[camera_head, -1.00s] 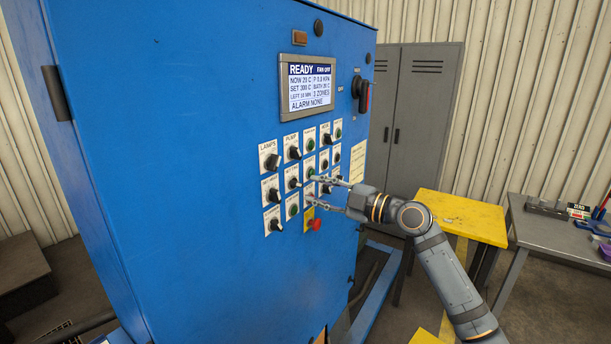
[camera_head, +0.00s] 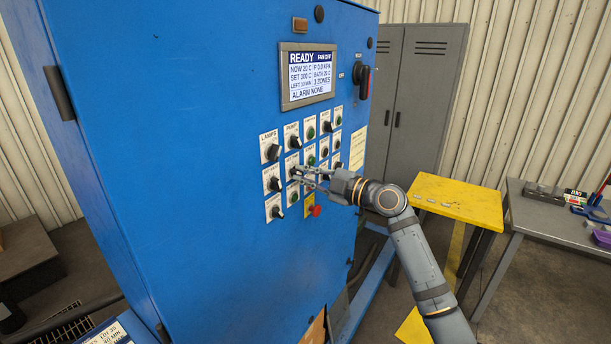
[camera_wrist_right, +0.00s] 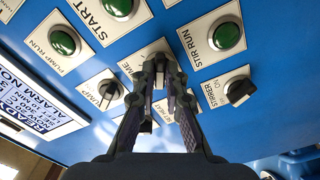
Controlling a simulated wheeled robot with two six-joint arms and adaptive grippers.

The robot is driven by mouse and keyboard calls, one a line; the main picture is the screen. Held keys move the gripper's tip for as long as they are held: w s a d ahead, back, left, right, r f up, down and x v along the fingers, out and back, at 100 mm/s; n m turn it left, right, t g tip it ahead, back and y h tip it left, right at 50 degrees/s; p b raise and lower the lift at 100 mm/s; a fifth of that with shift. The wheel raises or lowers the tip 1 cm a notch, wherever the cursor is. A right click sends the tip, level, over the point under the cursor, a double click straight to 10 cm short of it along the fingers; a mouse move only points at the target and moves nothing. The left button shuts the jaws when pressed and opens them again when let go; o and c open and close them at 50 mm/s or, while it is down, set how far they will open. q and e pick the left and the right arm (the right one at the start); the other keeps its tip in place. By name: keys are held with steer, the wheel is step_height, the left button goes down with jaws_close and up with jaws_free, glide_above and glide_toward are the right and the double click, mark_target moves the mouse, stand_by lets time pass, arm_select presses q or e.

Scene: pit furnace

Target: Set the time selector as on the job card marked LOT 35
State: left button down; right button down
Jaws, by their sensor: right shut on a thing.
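The time selector is a small dark knob on a white plate (camera_wrist_right: 136,66), whose label ends in "ME" in the right wrist view. My right gripper (camera_wrist_right: 160,72) is shut on the time selector, and its fingers hide most of the knob and label. In the head view the right gripper (camera_head: 299,174) reaches from the right into the switch rows on the blue cabinet. A job card (camera_head: 108,335) at the bottom left edge reads LOT 35 and has a MIN line; it is partly cut off. The display (camera_head: 308,76) reads READY and ALARM NONE. My left gripper is out of view.
A red button (camera_head: 315,210) sits just below the right gripper. A yellow table (camera_head: 458,200) stands to the right.

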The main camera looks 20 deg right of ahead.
steer(key=shift+f, duration=0.1)
steer(key=m+b, duration=0.4)
steer(key=m, duration=0.3)
steer(key=shift+m+b, duration=0.3)
steer(key=shift+b, duration=0.1)
steer(key=m, duration=0.4)
steer(key=shift+m, duration=0.3)
steer(key=m+p, duration=0.1)
steer(key=m, duration=0.4)
steer(key=shift+m, duration=0.4)
steer(key=c, duration=1.4)
jaws_free()
